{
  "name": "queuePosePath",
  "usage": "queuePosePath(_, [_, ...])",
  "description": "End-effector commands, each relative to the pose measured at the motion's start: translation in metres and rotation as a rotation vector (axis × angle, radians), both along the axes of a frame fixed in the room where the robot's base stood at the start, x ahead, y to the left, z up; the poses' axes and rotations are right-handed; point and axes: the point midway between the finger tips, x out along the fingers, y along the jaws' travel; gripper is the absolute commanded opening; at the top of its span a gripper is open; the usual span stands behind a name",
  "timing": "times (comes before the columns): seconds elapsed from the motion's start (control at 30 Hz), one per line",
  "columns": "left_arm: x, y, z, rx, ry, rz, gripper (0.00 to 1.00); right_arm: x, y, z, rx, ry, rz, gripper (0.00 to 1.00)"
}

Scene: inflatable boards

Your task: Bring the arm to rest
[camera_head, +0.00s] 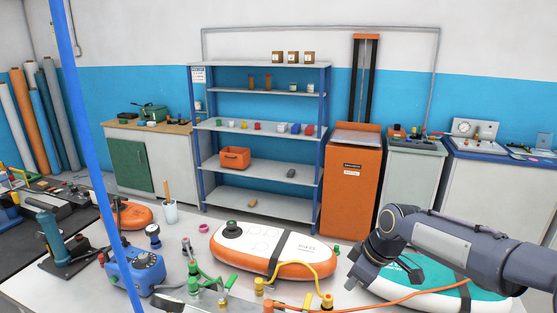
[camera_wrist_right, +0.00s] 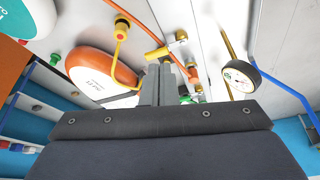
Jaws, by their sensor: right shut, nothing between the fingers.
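My right arm comes in from the right in the head view. Its gripper (camera_head: 356,277) hangs over the table between the orange-and-white inflatable board and the teal one, partly hiding the teal board. In the right wrist view the right gripper's fingers (camera_wrist_right: 162,80) are together with nothing between them. My left gripper is not in view. The orange-and-white board (camera_head: 272,248) lies on the table with a dark green cap on top; it also shows in the right wrist view (camera_wrist_right: 103,70). The teal board (camera_head: 470,284) lies at the right.
A yellow hose (camera_head: 318,268) and an orange hose (camera_head: 400,301) run near the gripper. Brass and green fittings (camera_head: 205,285) and a blue pump (camera_head: 135,270) stand at the left. A gauge (camera_wrist_right: 240,76) shows in the right wrist view. Shelves (camera_head: 260,165) stand behind the table.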

Motion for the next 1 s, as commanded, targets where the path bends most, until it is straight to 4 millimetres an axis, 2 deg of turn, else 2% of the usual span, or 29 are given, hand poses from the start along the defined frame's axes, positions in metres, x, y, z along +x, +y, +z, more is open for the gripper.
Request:
queuePosePath(0.03, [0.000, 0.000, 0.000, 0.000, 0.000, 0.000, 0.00, -0.026, -0.008, 0.017, 0.000, -0.006, -0.075, 0.00])
queuePosePath(0.2, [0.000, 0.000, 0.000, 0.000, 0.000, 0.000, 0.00, -0.109, -0.027, 0.042, 0.052, 0.003, -0.350, 0.00])
queuePosePath(0.37, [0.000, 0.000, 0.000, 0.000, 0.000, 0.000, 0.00, -0.186, -0.035, 0.042, 0.157, 0.015, -0.614, 0.00])
queuePosePath(0.4, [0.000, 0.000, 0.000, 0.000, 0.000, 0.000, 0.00, -0.203, -0.035, 0.039, 0.188, 0.020, -0.676, 0.00])
queuePosePath(0.5, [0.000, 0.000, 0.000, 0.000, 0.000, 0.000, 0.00, -0.239, -0.031, 0.028, 0.271, 0.037, -0.808, 0.00])
queuePosePath(0.6, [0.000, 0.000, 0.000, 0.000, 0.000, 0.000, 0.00, -0.264, -0.026, 0.017, 0.341, 0.052, -0.902, 0.00])
queuePosePath(0.7, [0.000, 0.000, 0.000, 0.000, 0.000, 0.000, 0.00, -0.277, -0.022, 0.008, 0.387, 0.067, -0.960, 0.00])
queuePosePath(1.0, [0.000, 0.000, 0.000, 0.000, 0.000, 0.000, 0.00, -0.283, -0.020, 0.005, 0.407, 0.074, -0.984, 0.00])
